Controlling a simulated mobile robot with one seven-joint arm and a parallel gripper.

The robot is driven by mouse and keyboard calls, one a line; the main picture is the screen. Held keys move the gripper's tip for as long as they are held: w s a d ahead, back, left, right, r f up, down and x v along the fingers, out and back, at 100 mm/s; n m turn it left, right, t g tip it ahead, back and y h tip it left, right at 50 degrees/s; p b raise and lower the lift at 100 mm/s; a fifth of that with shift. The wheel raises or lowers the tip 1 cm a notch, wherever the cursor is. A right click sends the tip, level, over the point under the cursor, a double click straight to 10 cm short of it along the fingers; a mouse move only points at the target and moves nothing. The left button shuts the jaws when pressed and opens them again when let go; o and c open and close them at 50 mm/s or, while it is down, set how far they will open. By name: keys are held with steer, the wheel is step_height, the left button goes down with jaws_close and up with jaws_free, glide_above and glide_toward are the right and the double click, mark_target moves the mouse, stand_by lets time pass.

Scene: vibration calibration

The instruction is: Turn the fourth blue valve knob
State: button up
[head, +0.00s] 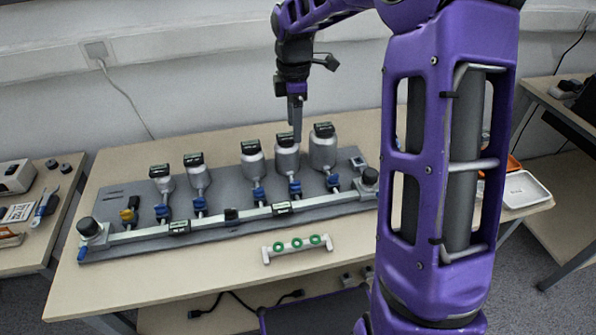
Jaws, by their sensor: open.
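A row of blue valve knobs sits along the grey panel (222,222), each below a grey bottle-shaped vessel. Counted from the left, the fourth blue knob (295,188) is below the fourth vessel (287,158). The other blue knobs are the first (162,211), the second (200,205), the third (259,195) and the fifth (332,182). My gripper (297,132) points down by the fourth vessel's top, above and apart from the fourth knob. It is open, with nothing visible held. Whether it touches the vessel cannot be told.
A yellow knob (127,215) is at the panel's left end. Black round caps (88,227) and (370,176) stand at both ends of a light rail. A white holder with green rings (297,245) lies in front. A white tray (524,189) is at right.

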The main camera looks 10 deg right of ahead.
mark_target(295, 182)
steer(key=f+b, duration=0.1)
steer(key=f, duration=0.8)
steer(key=f+b, duration=0.2)
steer(key=f, duration=0.6)
steer(key=shift+s+f, duration=0.2)
steer(key=shift+f, duration=0.15)
jaws_close()
